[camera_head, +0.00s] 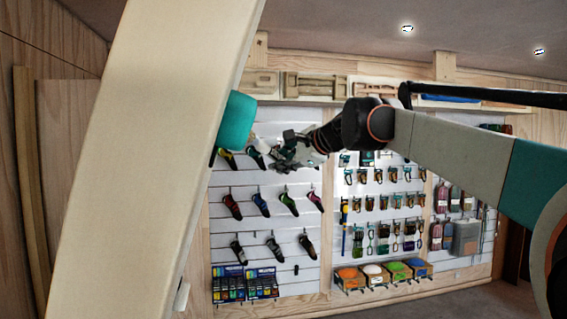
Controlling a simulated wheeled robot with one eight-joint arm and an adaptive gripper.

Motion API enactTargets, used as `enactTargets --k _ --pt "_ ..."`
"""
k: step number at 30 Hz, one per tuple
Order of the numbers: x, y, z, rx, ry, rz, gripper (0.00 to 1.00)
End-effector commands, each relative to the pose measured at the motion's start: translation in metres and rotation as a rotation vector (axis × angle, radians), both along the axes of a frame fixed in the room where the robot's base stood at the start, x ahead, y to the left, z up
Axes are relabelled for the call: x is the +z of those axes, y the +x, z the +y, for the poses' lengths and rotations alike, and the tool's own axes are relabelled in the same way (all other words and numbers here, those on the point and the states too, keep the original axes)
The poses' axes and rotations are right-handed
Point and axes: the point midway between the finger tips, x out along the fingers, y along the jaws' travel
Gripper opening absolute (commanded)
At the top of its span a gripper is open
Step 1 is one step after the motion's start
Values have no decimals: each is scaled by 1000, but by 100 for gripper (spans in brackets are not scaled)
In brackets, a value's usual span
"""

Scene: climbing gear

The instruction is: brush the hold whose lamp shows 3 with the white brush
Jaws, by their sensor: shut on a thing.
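A teal hold (236,121) sticks out from the right edge of a pale slanted wooden beam. No lamp or number is legible in this view. My gripper (283,153) is in front of the white slatted wall, a little right of and below the teal hold, with a gap between them in the picture. It is shut on a small pale thing, which looks like the white brush (262,144), hard to make out against the white wall. Whether its bristles face the hold cannot be told.
The slanted beam (160,150) fills much of the left side. Behind my arm, the display wall (290,228) carries climbing shoes and hanging gear. Bins of coloured goods (385,272) and boxes (245,285) stand low. A wooden shelf (310,100) runs above.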

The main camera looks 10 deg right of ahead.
Motion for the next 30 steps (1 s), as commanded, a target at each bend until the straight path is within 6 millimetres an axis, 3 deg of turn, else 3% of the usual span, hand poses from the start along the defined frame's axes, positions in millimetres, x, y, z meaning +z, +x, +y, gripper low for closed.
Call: enactTargets --k 10,21,30 --pt "1 -2 3 0 0 0 0" --pt "0 -24 1 1 -1 0 0" --pt "2 -11 2 0 -1 0 0"
